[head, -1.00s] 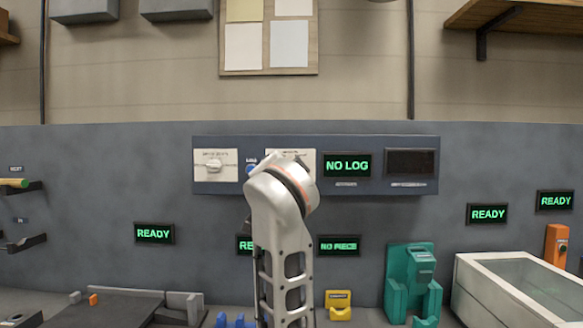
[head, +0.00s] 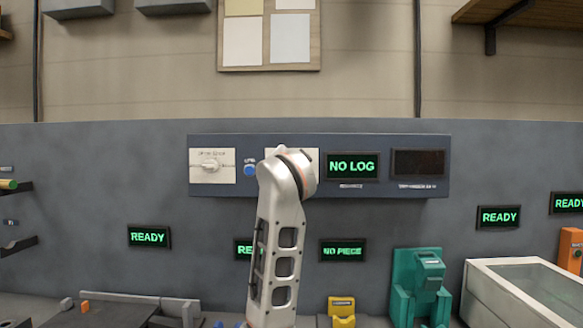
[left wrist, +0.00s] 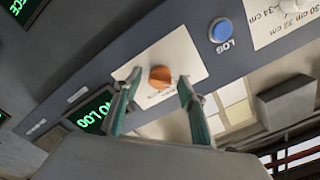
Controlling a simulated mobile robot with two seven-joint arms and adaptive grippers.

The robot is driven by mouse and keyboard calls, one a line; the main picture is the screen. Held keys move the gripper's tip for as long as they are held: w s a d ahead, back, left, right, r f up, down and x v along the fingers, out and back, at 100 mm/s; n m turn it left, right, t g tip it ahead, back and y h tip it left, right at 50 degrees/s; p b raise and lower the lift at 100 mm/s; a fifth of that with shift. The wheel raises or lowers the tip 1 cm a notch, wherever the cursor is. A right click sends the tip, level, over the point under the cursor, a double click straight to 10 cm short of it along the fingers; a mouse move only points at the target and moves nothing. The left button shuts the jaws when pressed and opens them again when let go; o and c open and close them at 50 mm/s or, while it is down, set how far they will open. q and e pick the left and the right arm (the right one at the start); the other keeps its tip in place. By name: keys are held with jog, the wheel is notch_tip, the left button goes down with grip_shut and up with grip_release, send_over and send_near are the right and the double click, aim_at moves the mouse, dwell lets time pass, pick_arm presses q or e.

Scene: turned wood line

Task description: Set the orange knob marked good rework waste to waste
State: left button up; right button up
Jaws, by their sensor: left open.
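The orange knob (left wrist: 160,77) sits on a white plate (left wrist: 178,60) on the control panel, in the left wrist view. The plate's printed marks are too small and covered to read, and I cannot tell the knob's setting. My left gripper (left wrist: 159,80) is open, with one green-grey finger on each side of the knob and visible gaps between. In the head view my left arm hides the knob and most of its plate (head: 305,152).
The panel (head: 320,142) also carries a white knob (head: 209,165), a blue LOG button (head: 250,170), a NO LOG display (head: 352,166) and a dark display (head: 418,163). Below stand a yellow block (head: 341,308), a teal fixture (head: 418,285) and a glass-topped box (head: 520,265).

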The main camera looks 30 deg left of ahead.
pick_arm(q)
jog(key=shift+w+a, duration=0.1)
jog(key=shift+w, duration=0.1)
jog(key=c, duration=1.1)
pick_arm(e)
jog(key=shift+a+r, duration=0.1)
